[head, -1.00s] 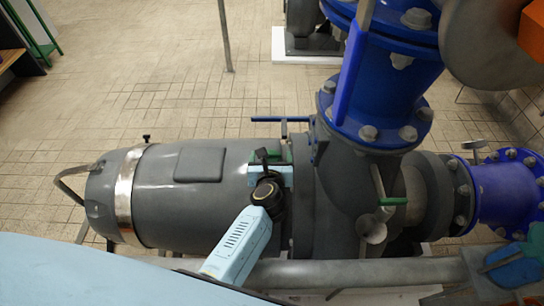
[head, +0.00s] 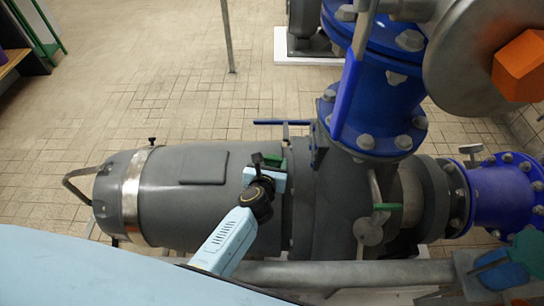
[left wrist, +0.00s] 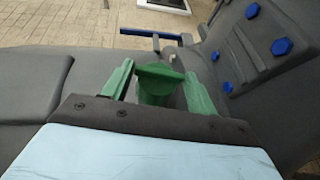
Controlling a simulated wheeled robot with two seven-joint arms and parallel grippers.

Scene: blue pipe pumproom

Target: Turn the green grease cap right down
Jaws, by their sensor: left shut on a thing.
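The green grease cap (left wrist: 158,84) shows in the left wrist view as a short green body with a flat wing-like top, on the dark grey pump housing. My left gripper (left wrist: 160,76) has its two green fingers on either side of the cap and is shut on it. In the head view my left gripper (head: 271,164) is on top of the grey pump, near the flange end of the motor body. There the wrist and fingers largely hide the cap. My right gripper is not in view.
The grey motor body (head: 190,205) lies to the left. A blue vertical pipe (head: 372,105) rises close on the right, and a blue bar (head: 281,122) sticks out behind the gripper. A green-handled valve (head: 386,207) is further right. A grey pipe (head: 345,274) runs along the front.

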